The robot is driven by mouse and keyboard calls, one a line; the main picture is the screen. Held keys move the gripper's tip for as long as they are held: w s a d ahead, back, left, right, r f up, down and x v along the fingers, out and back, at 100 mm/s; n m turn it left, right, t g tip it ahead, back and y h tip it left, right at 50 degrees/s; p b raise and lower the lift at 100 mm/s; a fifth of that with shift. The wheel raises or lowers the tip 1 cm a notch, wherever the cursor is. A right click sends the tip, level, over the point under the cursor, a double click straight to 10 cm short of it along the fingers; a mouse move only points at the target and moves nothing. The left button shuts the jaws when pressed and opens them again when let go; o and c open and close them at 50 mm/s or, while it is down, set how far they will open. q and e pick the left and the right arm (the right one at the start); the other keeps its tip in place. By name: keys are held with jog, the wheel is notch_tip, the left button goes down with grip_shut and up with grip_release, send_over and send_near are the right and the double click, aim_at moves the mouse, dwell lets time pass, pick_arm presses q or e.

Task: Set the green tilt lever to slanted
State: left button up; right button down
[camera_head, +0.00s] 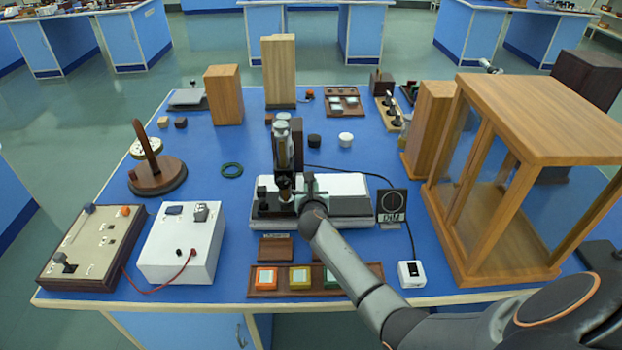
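I cannot make out a green tilt lever anywhere in the head view; it may be hidden or too small to tell. A white and black instrument (340,190) with an upright metal cylinder (283,150) stands in the middle of the blue bench. My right arm comes in from the lower right and covers part of this instrument's front. My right gripper (292,192) is at the instrument's left part, by the foot of the cylinder. Its fingers blend with the dark parts there, so I cannot tell whether it is open or touching anything. My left gripper is not in view.
A tray (257,293) with coloured square pieces lies at the front edge. A white switch box (182,243) and a beige control panel (88,245) stand at left. A wood-framed glass case (545,135) stands at right.

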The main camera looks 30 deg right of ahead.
jog(key=shift+w+d+r+g+y, duration=0.2)
jog(key=shift+r+g+y, duration=0.25)
jog(key=shift+g, duration=0.3)
jog(key=shift+w+d+r+g+y, duration=0.15)
jog(key=shift+r+g+y, duration=0.25)
jog(key=shift+g, duration=0.4)
jog(key=shift+w+d+r+g+y, duration=0.1)
jog(key=shift+w+r+g+y, duration=0.1)
jog(key=shift+r+g+y, duration=0.4)
jog(key=shift+f+g, duration=0.1)
jog(key=shift+g, duration=0.15)
jog(key=c, duration=1.2)
grip_release()
jog(key=shift+s+a, duration=0.1)
jog(key=v, duration=1.2)
jog(key=shift+a, duration=0.1)
